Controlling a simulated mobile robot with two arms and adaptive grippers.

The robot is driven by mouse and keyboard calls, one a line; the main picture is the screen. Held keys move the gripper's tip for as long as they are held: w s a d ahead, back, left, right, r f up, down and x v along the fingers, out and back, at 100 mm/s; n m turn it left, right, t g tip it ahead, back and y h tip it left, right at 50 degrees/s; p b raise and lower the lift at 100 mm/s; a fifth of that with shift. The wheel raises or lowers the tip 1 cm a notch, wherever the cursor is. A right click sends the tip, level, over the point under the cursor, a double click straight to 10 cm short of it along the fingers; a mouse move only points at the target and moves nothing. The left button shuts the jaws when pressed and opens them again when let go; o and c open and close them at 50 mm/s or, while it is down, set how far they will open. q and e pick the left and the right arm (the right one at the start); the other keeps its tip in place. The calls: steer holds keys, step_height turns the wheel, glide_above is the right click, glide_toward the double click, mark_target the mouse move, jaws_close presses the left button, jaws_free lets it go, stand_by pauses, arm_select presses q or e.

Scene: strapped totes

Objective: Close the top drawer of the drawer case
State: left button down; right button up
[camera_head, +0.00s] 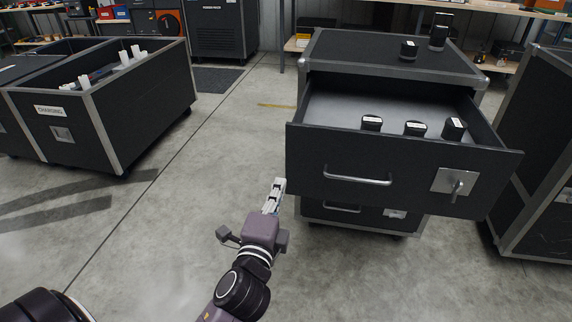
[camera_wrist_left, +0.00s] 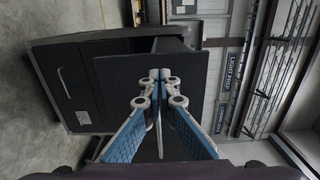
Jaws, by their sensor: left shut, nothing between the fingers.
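The black drawer case (camera_head: 390,52) with metal edges stands right of centre in the head view. Its top drawer (camera_head: 310,172) is pulled well out, with a bar handle (camera_head: 357,176) and a latch plate on its front. Several small black items with white labels (camera_head: 415,129) lie inside the drawer. My left gripper (camera_head: 279,184) is shut and empty, beside the lower left corner of the drawer front; I cannot tell whether it touches. In the left wrist view the shut fingers (camera_wrist_left: 158,76) point at the dark drawer side or front (camera_wrist_left: 120,85). My right gripper is not in view.
A lower drawer (camera_head: 343,208) is closed beneath. Two small black items (camera_head: 409,50) stand on the case top. Another black case (camera_head: 545,150) stands close at the right. An open charging tote (camera_head: 110,110) stands at the left. The floor between is clear.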

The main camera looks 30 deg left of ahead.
mark_target(289, 157)
arm_select(q)
steer(key=x, duration=0.8)
steer(key=shift+w+a+f, duration=0.1)
steer(key=shift+w, duration=0.45)
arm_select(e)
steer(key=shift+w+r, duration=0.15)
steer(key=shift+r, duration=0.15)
